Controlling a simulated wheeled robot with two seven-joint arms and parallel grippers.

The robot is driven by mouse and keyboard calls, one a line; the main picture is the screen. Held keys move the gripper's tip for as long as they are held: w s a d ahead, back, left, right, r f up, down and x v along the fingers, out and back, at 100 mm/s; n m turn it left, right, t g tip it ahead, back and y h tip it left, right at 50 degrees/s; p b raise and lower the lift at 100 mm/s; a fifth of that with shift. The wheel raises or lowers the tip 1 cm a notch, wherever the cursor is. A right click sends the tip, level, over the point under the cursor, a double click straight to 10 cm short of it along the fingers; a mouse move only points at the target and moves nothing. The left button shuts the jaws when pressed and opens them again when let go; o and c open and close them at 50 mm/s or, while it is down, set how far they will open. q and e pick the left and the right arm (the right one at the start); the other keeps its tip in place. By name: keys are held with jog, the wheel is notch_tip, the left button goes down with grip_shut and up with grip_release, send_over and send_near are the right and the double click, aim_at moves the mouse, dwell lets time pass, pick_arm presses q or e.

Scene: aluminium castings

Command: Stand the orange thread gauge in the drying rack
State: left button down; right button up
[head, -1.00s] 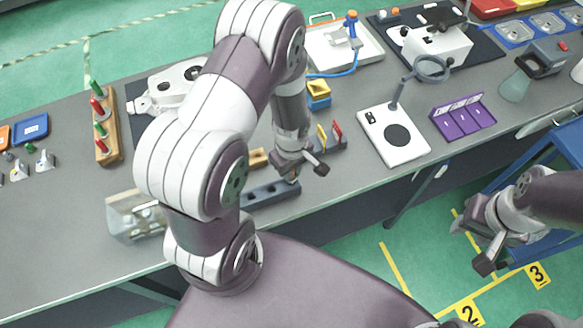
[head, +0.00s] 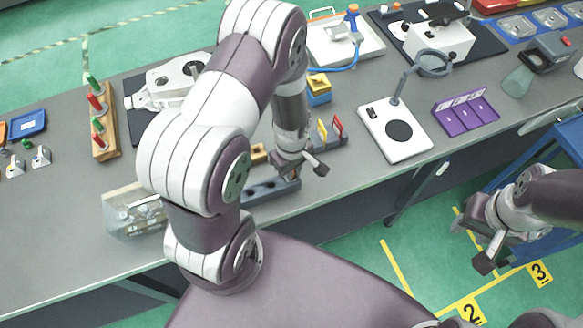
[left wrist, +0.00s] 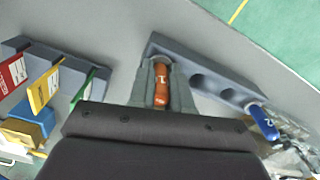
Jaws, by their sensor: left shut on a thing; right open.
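The orange thread gauge (left wrist: 161,88), marked 1, is between the fingers of my left gripper (left wrist: 160,84) in the left wrist view. My left gripper (head: 292,172) is shut on it at one end of a dark grey rack (left wrist: 200,60) with a row of round holes. The rack (head: 270,190) also shows in the head view, near the table's front edge. I cannot tell whether the gauge's lower end is inside a hole; the fingers hide part of it. A blue gauge (left wrist: 264,123) is at the rack's other end. My right gripper (head: 492,260) is open and empty, off the table.
A clear box of metal parts (head: 133,212) stands left of the rack. A slotted holder with red (head: 338,126) and yellow cards (head: 322,130) is behind it to the right. A blue-yellow block (head: 318,90) and a white plate with lamp (head: 395,132) stand farther off.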

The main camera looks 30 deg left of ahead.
pick_arm(q)
jog(key=c, duration=1)
grip_release()
notch_tip(320, 180, up, 13)
jog(key=shift+f+b, duration=0.15)
jog(key=shift+b, duration=0.2)
